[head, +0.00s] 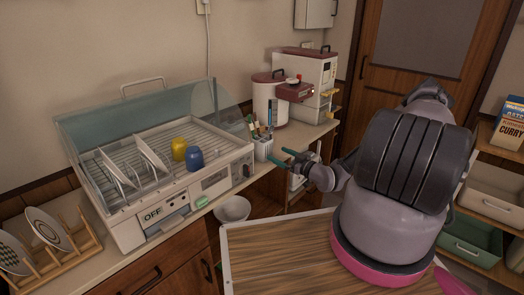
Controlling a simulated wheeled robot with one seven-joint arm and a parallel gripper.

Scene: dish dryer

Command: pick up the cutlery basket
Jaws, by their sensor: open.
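The cutlery basket (264,150) is a small white holder with several upright utensils in it. It stands on the counter just right of the dish dryer in the head view. The fingertips are close to the basket's right side. From this view I cannot tell whether they touch it. Nothing shows between the fingers.
The dish dryer (211,196) holds plates, a yellow cup (179,148) and a blue cup (194,159) behind a clear lid. A white rice cooker (266,104) stands behind the basket. A white bowl (232,209) sits below the counter edge, near a wooden tabletop (275,258).

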